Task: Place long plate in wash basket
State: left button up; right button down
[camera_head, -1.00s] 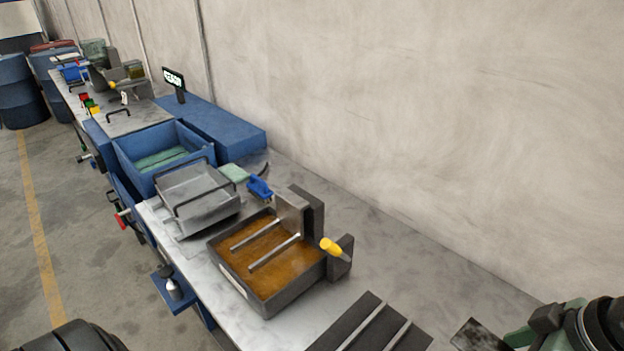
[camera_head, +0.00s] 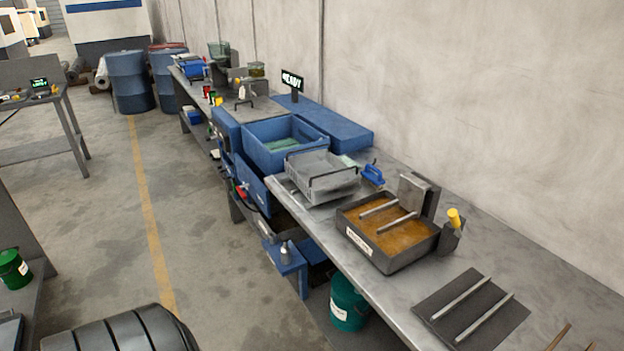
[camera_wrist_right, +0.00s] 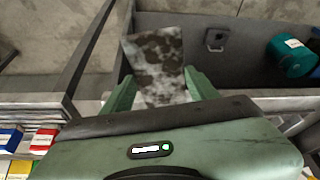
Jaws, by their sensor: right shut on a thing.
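The long plate (camera_wrist_right: 152,52) is a flat grey piece mottled with dark brown stains. In the right wrist view it stands out from between the green fingers of my right gripper (camera_wrist_right: 160,82), which is shut on it. Its lower end is hidden behind the gripper body. A grey metal basket with dark handles (camera_head: 318,190), which looks like the wash basket, sits on the bench in the head view. I see nothing inside it. Neither gripper shows in the head view, so the plate's distance from the basket cannot be told.
A tray of brown liquid with two rods across it (camera_head: 378,256) stands right of the basket. A blue open tub (camera_head: 265,158) stands behind it to the left. A dark mat with two rods (camera_head: 440,318) lies nearer on the bench. A blue brush (camera_head: 373,175) lies beside the basket.

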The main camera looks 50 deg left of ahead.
aim_at(324, 183)
jog(key=j+u, duration=0.1)
jog(key=j, duration=0.35)
jog(key=i+j+u, duration=0.1)
jog(key=j, duration=0.35)
jog(key=i+j+u, duration=0.1)
jog(key=j, duration=0.3)
jog(key=i+j+u, duration=0.1)
jog(key=j, duration=0.35)
jog(key=i+j+u, duration=0.1)
jog(key=j, duration=0.3)
